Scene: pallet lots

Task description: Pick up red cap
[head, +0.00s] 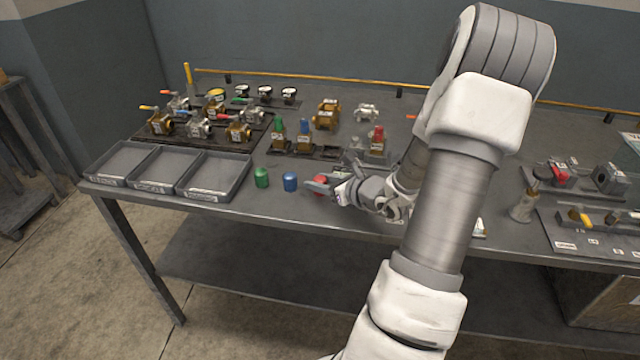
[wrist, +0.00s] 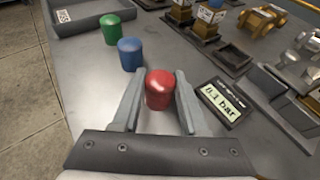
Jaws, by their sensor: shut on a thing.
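The red cap (wrist: 159,90) stands upright between the two fingers of my gripper (wrist: 158,100) in the wrist view. My gripper is shut on it. In the head view the red cap (head: 320,180) is partly hidden behind my gripper (head: 325,186), near the front edge of the table. I cannot tell whether the cap is touching the table or just above it.
A blue cap (head: 290,181) and a green cap (head: 261,177) stand in a row to the left. Three empty grey trays (head: 210,178) sit further left. A display reading 0.1 bar (wrist: 224,100) lies right of my gripper. Valves on a dark board (head: 200,125) stand behind.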

